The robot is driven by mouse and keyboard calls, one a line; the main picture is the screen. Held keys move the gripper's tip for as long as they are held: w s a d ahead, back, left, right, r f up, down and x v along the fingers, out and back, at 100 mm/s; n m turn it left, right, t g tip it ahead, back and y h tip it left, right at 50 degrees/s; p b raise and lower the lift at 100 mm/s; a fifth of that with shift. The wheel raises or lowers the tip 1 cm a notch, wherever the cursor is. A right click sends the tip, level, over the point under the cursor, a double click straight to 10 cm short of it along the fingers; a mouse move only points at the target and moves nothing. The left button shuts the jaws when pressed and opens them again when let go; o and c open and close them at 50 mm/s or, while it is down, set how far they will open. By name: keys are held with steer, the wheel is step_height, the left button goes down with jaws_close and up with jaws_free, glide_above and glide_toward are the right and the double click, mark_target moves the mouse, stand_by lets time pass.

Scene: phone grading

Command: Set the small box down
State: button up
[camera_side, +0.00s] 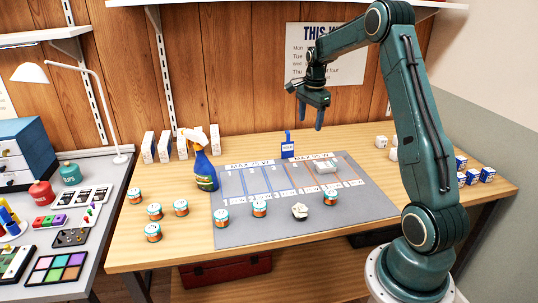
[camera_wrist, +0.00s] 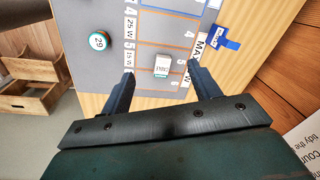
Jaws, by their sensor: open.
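A small white box (camera_wrist: 162,66) with dark print stands on the marked grey mat in the wrist view. I cannot tell which matches the wrist view. My gripper (camera_side: 313,108) is open and empty, raised high above the back of the table. In the wrist view its two fingers (camera_wrist: 160,73) frame the small box from above, apart from it. The mat (camera_side: 370,205) has numbered lanes in blue and orange lines.
A blue stand (camera_side: 288,148) is behind the mat. Several round tins (camera_side: 154,211) sit at left and front. A spray bottle (camera_side: 204,165) stands at the mat's left. The mat's front right is bare.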

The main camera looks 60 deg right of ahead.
steer(key=s+a+r+n+t, duration=0.1)
steer(key=s+a+r+n, duration=0.1)
steer(key=a+r+n, duration=0.35)
steer(key=s+a+r+n, duration=0.2)
steer(key=a+r, duration=0.1)
steer(key=a, duration=0.6)
steer(key=s+a+r+n+t, duration=0.1)
steer(key=s+a+r+n, duration=0.2)
steer(key=a, duration=0.4)
steer(key=s+a+n+t, duration=0.2)
steer(key=s+a+n, duration=1)
steer(key=s+a, duration=0.1)
steer(key=shift+s+a+f+t+y, duration=0.3)
steer(key=shift+s+a+t, duration=0.1)
steer(key=shift+s, duration=0.4)
